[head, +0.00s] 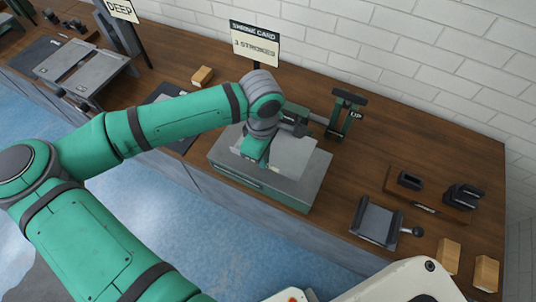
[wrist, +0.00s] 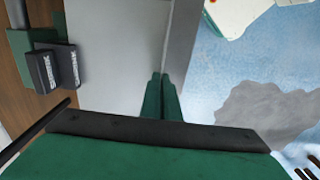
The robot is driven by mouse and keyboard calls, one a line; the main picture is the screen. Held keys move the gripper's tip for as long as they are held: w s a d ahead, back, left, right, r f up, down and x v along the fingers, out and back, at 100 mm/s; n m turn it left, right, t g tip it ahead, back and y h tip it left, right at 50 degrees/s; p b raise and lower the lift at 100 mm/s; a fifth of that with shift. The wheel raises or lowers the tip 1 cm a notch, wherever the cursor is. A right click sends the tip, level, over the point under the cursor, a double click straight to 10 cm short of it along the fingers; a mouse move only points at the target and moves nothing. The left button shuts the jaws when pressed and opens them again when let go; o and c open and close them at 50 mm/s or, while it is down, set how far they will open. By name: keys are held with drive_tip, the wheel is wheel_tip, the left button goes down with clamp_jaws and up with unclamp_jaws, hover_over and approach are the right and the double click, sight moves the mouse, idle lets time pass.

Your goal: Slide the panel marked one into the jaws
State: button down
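A pale grey sheet panel (head: 290,158) lies over the top of a grey box stand (head: 300,190); I see no number on it. It fills the upper middle of the wrist view (wrist: 112,50). My gripper (head: 254,158) is at the panel's front left edge. In the wrist view its green fingers (wrist: 163,90) are close together at the panel's edge and appear to pinch it. The green machine with dark jaws (head: 293,120) stands behind the panel. Its two dark lettered jaw blocks (wrist: 58,68) are left of the panel in the wrist view. Whether the panel touches them is unclear.
A green lever post marked UP (head: 346,113) stands right of the machine. A sign reading 3 strokes (head: 254,43) is behind. A dark clamp fixture (head: 377,220) and wooden blocks (head: 448,254) are to the right. Grey plates (head: 85,70) lie far left.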

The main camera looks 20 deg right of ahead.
drive_tip(key=shift+w+d, duration=0.8)
drive_tip(key=shift+d, duration=0.2)
drive_tip(key=c, duration=1.9)
unclamp_jaws()
drive_tip(key=shift+c, duration=0.2)
drive_tip(key=shift+o, duration=0.6)
drive_tip(key=o, duration=0.4)
drive_tip(key=shift+o, duration=0.2)
drive_tip(key=shift+r, duration=0.1)
wheel_tip(320, 180, up, 7)
drive_tip(key=shift+a, duration=0.1)
drive_tip(key=s+a, duration=0.7)
drive_tip(key=a, duration=0.2)
drive_tip(key=shift+s+a, duration=0.15)
drive_tip(key=shift+s, duration=0.1)
